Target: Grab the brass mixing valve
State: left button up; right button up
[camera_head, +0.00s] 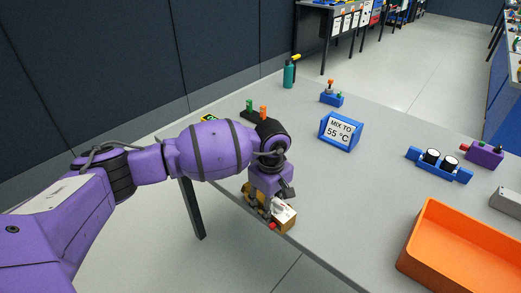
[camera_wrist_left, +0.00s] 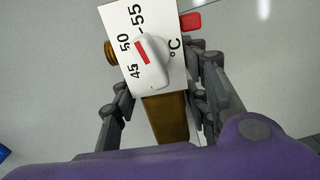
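The brass mixing valve (camera_head: 291,223) is at the near left edge of the grey table. It has a white scale plate marked 45, 50, 55 °C, and a white knob (camera_wrist_left: 152,66) whose red line points near 50. A red cap (camera_wrist_left: 190,21) and a round brass end (camera_wrist_left: 110,52) stick out at its sides. My left gripper (camera_head: 267,208) is at the valve, with one finger on each side of its brass body (camera_wrist_left: 166,118). Gaps show between the fingers and the body, so the left gripper (camera_wrist_left: 160,92) looks open. The fingertips are partly hidden. My right gripper is not in view.
A blue sign (camera_head: 340,131) reads "MIX TO 55 °C". An orange tray (camera_head: 433,208) stands at the right. A blue holder (camera_head: 440,166) with black-and-white round parts, a purple box (camera_head: 484,154) and a green bottle (camera_head: 289,75) stand further off.

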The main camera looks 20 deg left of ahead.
pick_arm(q)
jog(key=shift+w+r, duration=0.1)
grip_shut()
